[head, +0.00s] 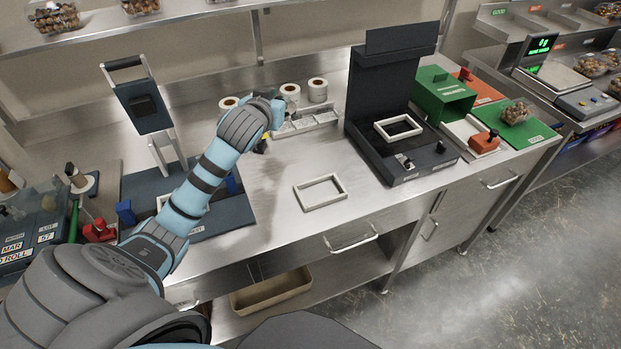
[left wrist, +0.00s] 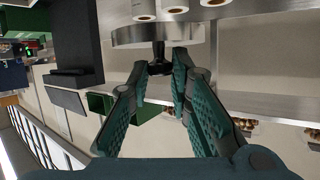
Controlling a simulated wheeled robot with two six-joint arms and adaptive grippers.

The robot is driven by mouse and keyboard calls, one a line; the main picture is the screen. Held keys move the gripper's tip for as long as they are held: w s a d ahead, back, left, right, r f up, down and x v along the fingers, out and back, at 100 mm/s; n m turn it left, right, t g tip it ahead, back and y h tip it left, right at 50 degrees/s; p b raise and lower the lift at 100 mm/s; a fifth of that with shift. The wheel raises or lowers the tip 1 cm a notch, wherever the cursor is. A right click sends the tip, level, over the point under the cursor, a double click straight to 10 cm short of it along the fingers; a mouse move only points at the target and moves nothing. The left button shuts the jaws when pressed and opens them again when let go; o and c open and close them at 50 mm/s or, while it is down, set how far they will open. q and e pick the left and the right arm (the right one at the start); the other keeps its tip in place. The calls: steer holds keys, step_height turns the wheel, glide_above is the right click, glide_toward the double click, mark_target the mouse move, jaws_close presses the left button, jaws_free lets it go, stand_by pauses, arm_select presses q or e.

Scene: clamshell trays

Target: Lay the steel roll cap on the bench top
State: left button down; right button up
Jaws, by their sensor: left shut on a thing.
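The steel roll cap (left wrist: 158,35) is a flat round metal disc with a black knob, seen near the top of the left wrist view. My left gripper (left wrist: 159,68) is shut on that knob. In the head view my left gripper (head: 268,103) is over the back of the bench, near the white label rolls, and largely hidden by my own wrist. I cannot make out the cap there. The steel bench top (head: 265,195) is bare in front of the gripper. I cannot tell the gap between cap and bench. My right gripper is not in view.
White rolls (head: 317,91) stand at the back beside a low divided tray (head: 305,122). A pale rectangular frame (head: 321,192) lies on the bench. A dark open machine (head: 391,110) stands to the right, and a blue-grey press (head: 143,104) to the left.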

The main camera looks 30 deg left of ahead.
arm_select(q)
step_height(320, 180, down, 20)
steer(key=b, duration=0.4)
steer(key=shift+s+a+r, duration=0.1)
steer(key=shift+s+a, duration=0.05)
steer(key=shift+r, duration=0.1)
steer(key=c, duration=1.5)
jaws_free()
steer(key=shift+o, duration=0.2)
steer(key=p+v, duration=0.2)
steer(key=v, duration=1)
